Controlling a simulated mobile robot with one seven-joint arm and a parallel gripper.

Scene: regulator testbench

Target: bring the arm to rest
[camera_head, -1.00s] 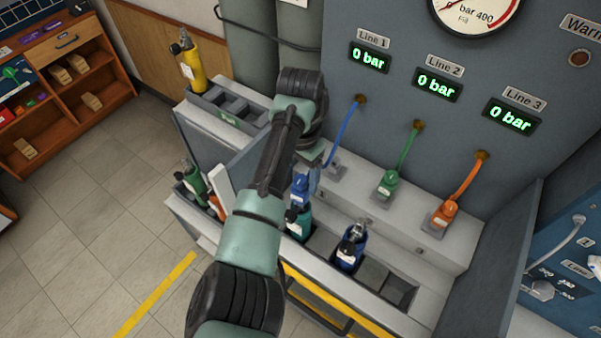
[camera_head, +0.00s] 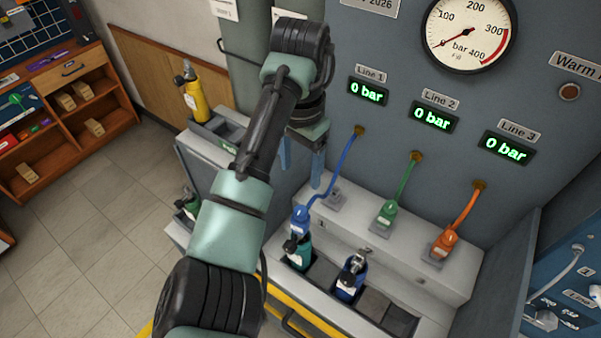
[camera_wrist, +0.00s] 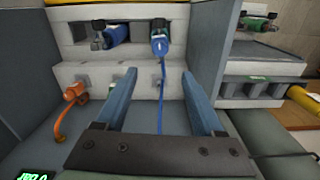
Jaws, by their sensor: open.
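My gripper (camera_head: 300,166) is raised in front of the panel, to the left of the Line 1 display. Its two blue fingers are apart with nothing between them in the wrist view (camera_wrist: 158,78). The blue connector (camera_head: 300,217) sits on top of a teal cylinder (camera_head: 298,253) in the bench, below the gripper and apart from it. The blue hose (camera_head: 345,170) runs from the panel to it. The connector also shows beyond the fingertips in the wrist view (camera_wrist: 160,44). My arm reaches up across the middle of the head view.
A dark blue cylinder (camera_head: 351,277) stands in the bench rack. Green (camera_head: 386,214) and orange (camera_head: 442,243) connectors rest on the ledge. A yellow cylinder (camera_head: 190,90) stands at the left. The gauge (camera_head: 470,32) reads near zero; three displays show 0 bar. Floor at left is clear.

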